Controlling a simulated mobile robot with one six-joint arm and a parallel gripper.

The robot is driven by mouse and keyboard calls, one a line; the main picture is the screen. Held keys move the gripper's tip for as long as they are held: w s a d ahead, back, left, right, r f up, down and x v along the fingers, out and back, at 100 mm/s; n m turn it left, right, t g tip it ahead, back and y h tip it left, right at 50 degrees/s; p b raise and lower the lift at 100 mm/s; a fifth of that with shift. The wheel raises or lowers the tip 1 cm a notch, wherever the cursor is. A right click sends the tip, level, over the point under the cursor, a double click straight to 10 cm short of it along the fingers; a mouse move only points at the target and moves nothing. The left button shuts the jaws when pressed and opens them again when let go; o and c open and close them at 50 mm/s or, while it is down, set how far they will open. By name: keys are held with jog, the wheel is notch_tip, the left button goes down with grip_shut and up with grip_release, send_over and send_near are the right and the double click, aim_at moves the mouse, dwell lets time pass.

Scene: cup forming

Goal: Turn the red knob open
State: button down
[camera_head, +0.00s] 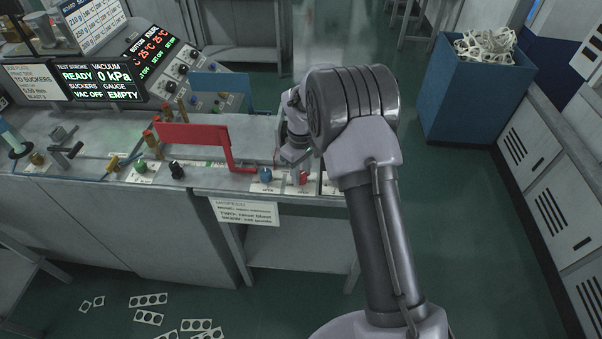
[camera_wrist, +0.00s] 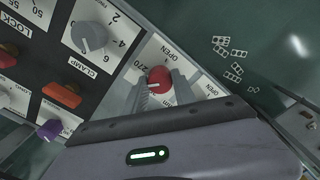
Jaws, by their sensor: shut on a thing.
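The red knob (camera_wrist: 159,79) sits on a white plate marked OPEN (camera_wrist: 170,54) in the wrist view, with part of another number beside it. My gripper (camera_wrist: 160,83) has one finger on each side of the knob and is shut on it. The knob's front is partly hidden between the fingers, so I cannot tell its turn angle. In the head view the red knob (camera_head: 303,178) shows small at the bench's front edge, below my wrist, and my arm hides what lies just behind it.
A blue knob (camera_head: 265,175) stands left of the red knob, near a red bent bar (camera_head: 222,146). The wrist view shows a grey CLAMP knob (camera_wrist: 91,37) and an orange knob (camera_wrist: 61,95) close by. A blue scrap bin (camera_head: 455,105) stands right; flat scraps (camera_head: 148,300) lie on the floor.

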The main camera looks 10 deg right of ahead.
jog(key=m+b, duration=0.1)
jog(key=m, duration=0.3)
jog(key=shift+m, duration=0.3)
jog(key=m, duration=0.3)
jog(key=shift+w+m+b, duration=0.1)
jog(key=shift+m+b, duration=0.25)
jog(key=shift+m, duration=0.05)
jog(key=m+b, duration=0.2)
jog(key=m, duration=0.5)
jog(key=m+b, duration=0.1)
jog(key=m, duration=0.3)
jog(key=shift+m, duration=0.3)
jog(key=shift+r+m+b, duration=0.1)
jog(key=shift+m+b, duration=0.7)
jog(key=shift+m, duration=1.4)
jog(key=c, duration=1)
grip_release()
